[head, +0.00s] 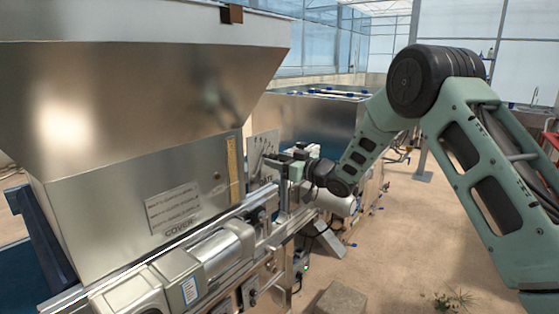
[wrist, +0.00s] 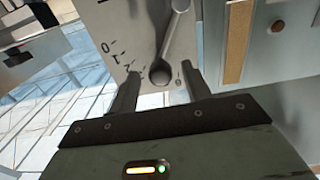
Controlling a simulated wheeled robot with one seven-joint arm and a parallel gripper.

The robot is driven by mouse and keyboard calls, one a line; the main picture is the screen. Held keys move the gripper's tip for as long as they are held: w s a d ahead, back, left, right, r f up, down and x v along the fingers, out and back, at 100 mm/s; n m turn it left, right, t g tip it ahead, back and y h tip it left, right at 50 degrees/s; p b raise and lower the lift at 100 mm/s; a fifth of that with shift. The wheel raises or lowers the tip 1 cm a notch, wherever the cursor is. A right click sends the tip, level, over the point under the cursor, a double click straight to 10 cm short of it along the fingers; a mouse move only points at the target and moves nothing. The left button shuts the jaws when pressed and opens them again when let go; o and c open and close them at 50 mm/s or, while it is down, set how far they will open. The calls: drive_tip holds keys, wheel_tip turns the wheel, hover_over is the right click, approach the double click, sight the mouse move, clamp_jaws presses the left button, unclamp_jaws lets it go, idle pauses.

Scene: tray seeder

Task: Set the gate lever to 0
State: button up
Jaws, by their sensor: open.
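The gate lever (wrist: 172,40) is a grey metal bar ending in a dark round knob (wrist: 159,75), in front of a pale scale plate (wrist: 125,25) in the wrist view. The plate's 0 mark is at the upper left of the marks, with 1 and 2 leading towards the knob. The knob stands beyond the 2, hiding part of the scale. My gripper (wrist: 162,73) is open, with one finger on each side of the knob; I cannot tell whether either touches it. In the head view my gripper (head: 285,160) is at the plate (head: 262,147), and the lever is not clear.
A large steel hopper (head: 120,110) fills the left of the head view. A yellowish strip (head: 232,170) is on its side, close to my gripper. A rail and motor housings (head: 215,250) run below. Open floor (head: 400,255) lies to the right.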

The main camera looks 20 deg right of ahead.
clamp_jaws()
drive_tip(key=shift+w+d+f+m, duration=0.45)
drive_tip(key=shift+f+m, duration=0.35)
drive_tip(key=shift+m, duration=0.65)
drive_tip(key=shift+w+d+f+m, duration=0.2)
drive_tip(key=shift+d+f+m, duration=0.45)
drive_tip(key=shift+m, duration=0.85)
drive_tip(key=shift+w+d+f+m, duration=0.35)
drive_tip(key=shift+f+m, duration=0.55)
drive_tip(key=shift+m, duration=0.55)
unclamp_jaws()
